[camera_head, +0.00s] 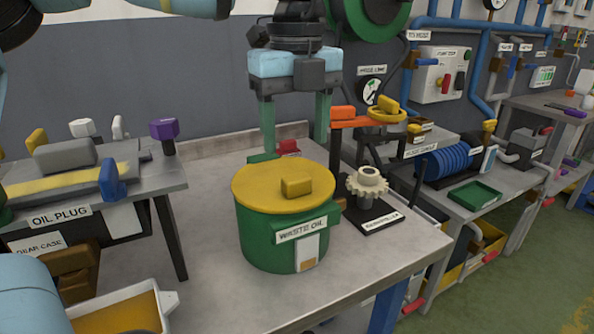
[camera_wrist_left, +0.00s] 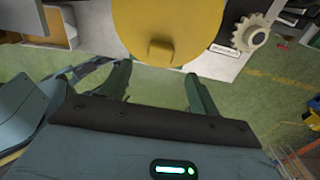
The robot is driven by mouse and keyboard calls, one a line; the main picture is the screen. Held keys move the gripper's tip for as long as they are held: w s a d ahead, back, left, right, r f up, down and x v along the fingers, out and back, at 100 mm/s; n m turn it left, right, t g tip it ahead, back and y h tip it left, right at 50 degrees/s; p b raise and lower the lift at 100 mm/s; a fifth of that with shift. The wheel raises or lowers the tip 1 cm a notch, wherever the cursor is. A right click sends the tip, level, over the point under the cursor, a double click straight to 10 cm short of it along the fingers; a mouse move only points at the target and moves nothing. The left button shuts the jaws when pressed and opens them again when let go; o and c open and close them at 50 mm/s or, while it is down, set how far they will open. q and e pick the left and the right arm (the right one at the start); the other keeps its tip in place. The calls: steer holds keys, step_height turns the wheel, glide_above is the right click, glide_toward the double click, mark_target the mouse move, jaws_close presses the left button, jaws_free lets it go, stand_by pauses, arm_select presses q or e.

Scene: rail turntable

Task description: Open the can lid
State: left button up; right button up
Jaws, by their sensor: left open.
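The waste oil can (camera_head: 265,235) is a green round can with a "WASTE OIL" label, upright on the grey bench. Its yellow lid (camera_head: 262,187) sits on top and has a raised yellow block handle (camera_head: 297,186). My left gripper (camera_head: 295,150) is open and empty, fingers pointing down, above the far side of the can and apart from the handle. In the left wrist view the lid (camera_wrist_left: 150,20) and its handle (camera_wrist_left: 161,51) lie just beyond the spread fingertips (camera_wrist_left: 158,70). My right gripper is not in view.
A cream gear (camera_head: 367,183) on a black base stands right of the can. An orange arm with a yellow wheel (camera_head: 385,116) rises behind it. The oil plug table (camera_head: 150,180) and a tray with yellow contents (camera_head: 125,310) are at left. The bench front is clear.

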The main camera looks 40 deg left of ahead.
mark_target(296, 177)
arm_select(q)
step_height(296, 177, down, 6)
steer(key=shift+f, duration=0.7)
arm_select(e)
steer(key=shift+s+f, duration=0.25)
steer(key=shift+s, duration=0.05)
arm_select(q)
steer(key=shift+c, duration=0.3)
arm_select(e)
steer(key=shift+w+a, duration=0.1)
arm_select(q)
steer(key=c, duration=0.7)
jaws_close()
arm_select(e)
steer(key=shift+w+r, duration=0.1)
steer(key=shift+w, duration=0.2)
arm_select(q)
steer(key=shift+r, duration=0.15)
